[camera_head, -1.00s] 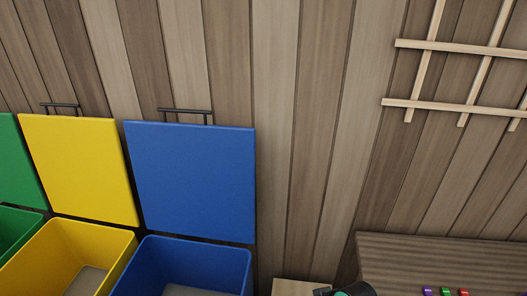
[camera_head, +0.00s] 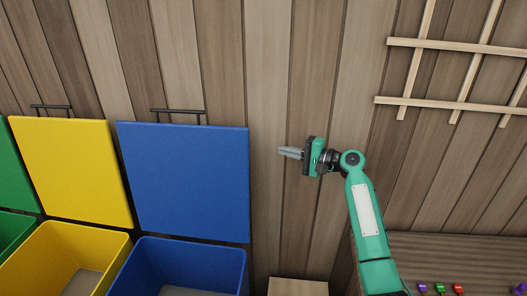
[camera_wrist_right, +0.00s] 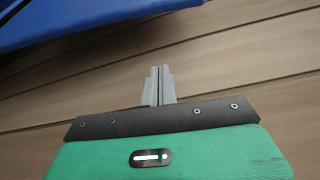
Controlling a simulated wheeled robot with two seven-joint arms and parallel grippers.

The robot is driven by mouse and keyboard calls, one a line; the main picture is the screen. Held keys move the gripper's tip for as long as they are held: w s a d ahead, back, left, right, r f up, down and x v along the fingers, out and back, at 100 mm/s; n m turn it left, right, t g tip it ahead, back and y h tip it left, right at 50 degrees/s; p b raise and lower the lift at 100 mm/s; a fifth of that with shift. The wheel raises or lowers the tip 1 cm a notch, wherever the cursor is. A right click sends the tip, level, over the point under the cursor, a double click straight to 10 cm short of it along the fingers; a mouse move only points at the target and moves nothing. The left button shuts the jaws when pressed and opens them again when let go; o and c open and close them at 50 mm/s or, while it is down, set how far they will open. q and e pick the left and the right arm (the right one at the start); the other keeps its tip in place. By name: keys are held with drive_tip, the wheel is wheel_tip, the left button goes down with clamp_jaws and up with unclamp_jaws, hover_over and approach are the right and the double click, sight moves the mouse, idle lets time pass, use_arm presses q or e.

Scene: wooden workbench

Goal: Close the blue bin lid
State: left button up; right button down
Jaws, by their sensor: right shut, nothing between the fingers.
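The blue bin (camera_head: 190,270) stands at the lower left of the head view. Its blue lid (camera_head: 185,180) is open and upright against the wooden wall, with a black handle (camera_head: 178,112) on its top edge. My right gripper (camera_head: 284,152) is shut and empty, to the right of the lid and apart from it, with its fingers pointing left. In the right wrist view the shut fingers (camera_wrist_right: 160,82) show against wood planks, and a blue edge, likely the lid (camera_wrist_right: 70,22), crosses the upper left. My left gripper is not in view.
A yellow bin (camera_head: 70,260) with its lid (camera_head: 72,170) open stands left of the blue one, and a green bin (camera_head: 14,230) beyond it. A wooden lattice (camera_head: 450,103) hangs at upper right. Small coloured items (camera_head: 440,288) lie on the wooden surface at lower right.

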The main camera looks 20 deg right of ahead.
sight(258, 143)
drive_tip(key=p+x, duration=0.1)
drive_tip(key=x, duration=0.2)
drive_tip(key=p+x, duration=0.1)
drive_tip(key=x, duration=0.2)
drive_tip(key=p+x, duration=0.2)
drive_tip(key=x, duration=0.2)
drive_tip(key=shift+a+r, duration=0.1)
drive_tip(key=shift+r, duration=0.2)
drive_tip(key=shift+s+a+p, duration=0.35)
drive_tip(key=shift+s+p, duration=0.3)
drive_tip(key=shift+s, duration=0.3)
drive_tip(key=shift+s+a+p, duration=0.3)
drive_tip(key=shift+s+p, duration=0.35)
drive_tip(key=shift+s, duration=0.25)
